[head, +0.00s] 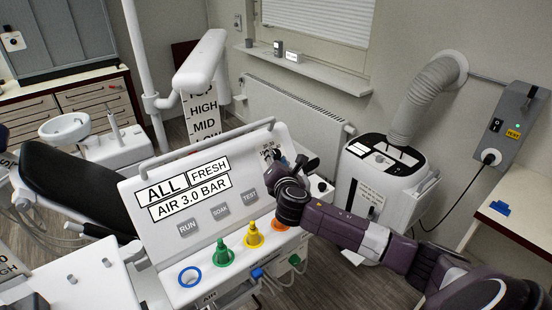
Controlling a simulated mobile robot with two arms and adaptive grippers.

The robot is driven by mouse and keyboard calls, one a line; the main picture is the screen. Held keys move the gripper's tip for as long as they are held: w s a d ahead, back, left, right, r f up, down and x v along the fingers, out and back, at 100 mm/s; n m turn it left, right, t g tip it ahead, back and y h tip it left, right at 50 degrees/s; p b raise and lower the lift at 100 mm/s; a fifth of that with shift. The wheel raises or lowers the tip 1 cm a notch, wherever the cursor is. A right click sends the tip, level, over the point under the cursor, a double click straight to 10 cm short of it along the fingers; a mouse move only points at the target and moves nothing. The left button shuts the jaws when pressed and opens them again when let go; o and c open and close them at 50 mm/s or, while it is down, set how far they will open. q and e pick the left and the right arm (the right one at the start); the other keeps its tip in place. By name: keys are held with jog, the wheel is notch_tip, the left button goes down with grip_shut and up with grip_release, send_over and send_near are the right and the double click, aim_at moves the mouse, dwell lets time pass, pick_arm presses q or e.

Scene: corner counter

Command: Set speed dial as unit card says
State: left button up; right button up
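A white suction unit (385,185) with a black top panel and small labels stands to the right. I cannot make out a speed dial for certain. My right gripper (303,162) is at the console's right end, in front of the suction unit; its fingers are too dark and overlapped to read. My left gripper is not in view.
A grey hose (421,98) rises from the suction unit. A wall box (512,122) with a plug is at right. A black chair (70,190) is left.

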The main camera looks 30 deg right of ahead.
jog(key=shift+o, duration=0.9)
jog(key=shift+s, duration=0.1)
jog(key=v, duration=1.2)
